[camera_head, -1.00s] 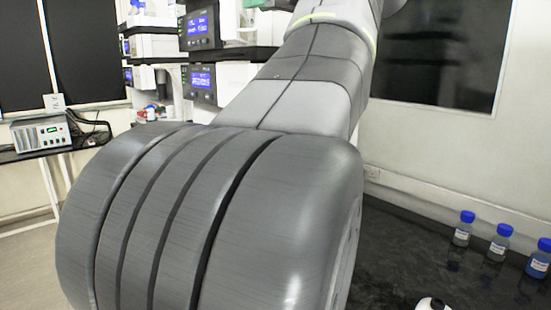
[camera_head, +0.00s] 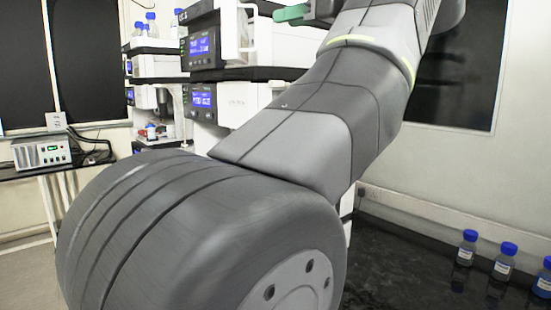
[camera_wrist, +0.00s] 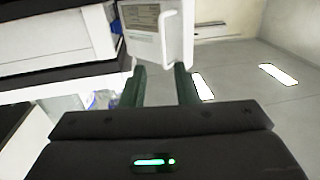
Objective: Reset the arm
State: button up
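My arm (camera_head: 320,110) fills the middle of the head view and rises to the upper right. My gripper shows in the wrist view (camera_wrist: 161,85) with its two green fingers apart and nothing between them. A green finger also shows at the top of the head view (camera_head: 292,13). A white open panel (camera_wrist: 155,28) is beyond the fingertips in the wrist view; I cannot tell how far off it is.
Stacked white and black instruments (camera_head: 203,45) with blue displays stand behind my arm. Blue-capped bottles (camera_head: 503,262) stand on the dark bench (camera_head: 400,265) at right. A grey box (camera_head: 42,150) sits on a side table at left. The bench is clear left of the bottles.

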send_near(241, 28)
jog(key=shift+p+x, duration=0.7)
jog(key=shift+x, duration=1.7)
jog(key=shift+a, duration=0.1)
jog(key=shift+f, duration=0.15)
